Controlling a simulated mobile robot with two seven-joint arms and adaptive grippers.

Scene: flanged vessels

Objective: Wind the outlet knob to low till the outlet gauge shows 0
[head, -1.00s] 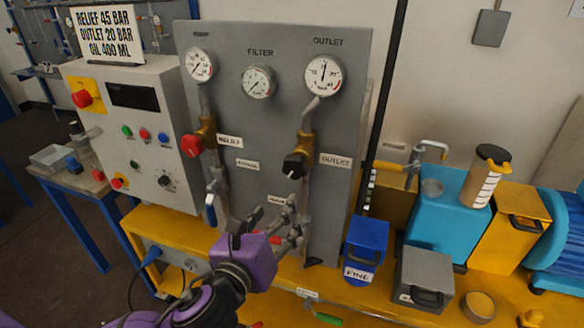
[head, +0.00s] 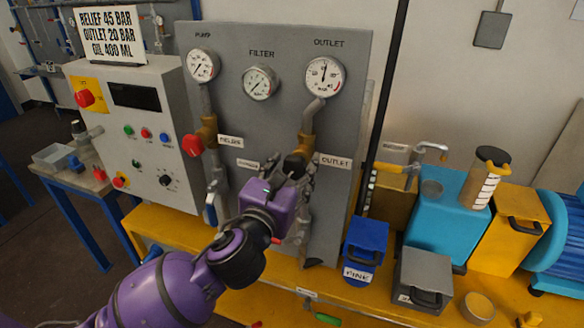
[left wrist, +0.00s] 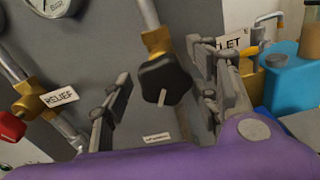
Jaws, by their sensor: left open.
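The black outlet knob (left wrist: 165,80) sits on a brass valve on the grey panel. In the left wrist view it lies between the two open fingers of my left gripper (left wrist: 160,100), with gaps on both sides. In the head view the knob (head: 294,163) is partly hidden behind my left gripper (head: 298,178), which is in front of it. The outlet gauge (head: 324,76) is above the valve, and its needle points nearly straight up, off zero. The white outlet label (head: 335,162) is right of the knob. My right gripper is not in view.
The red relief knob (head: 192,145) is to the left on the same panel. A black pole (head: 388,90) stands right of the panel. A blue box (head: 364,245) and a grey box (head: 422,277) sit on the yellow bench at right.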

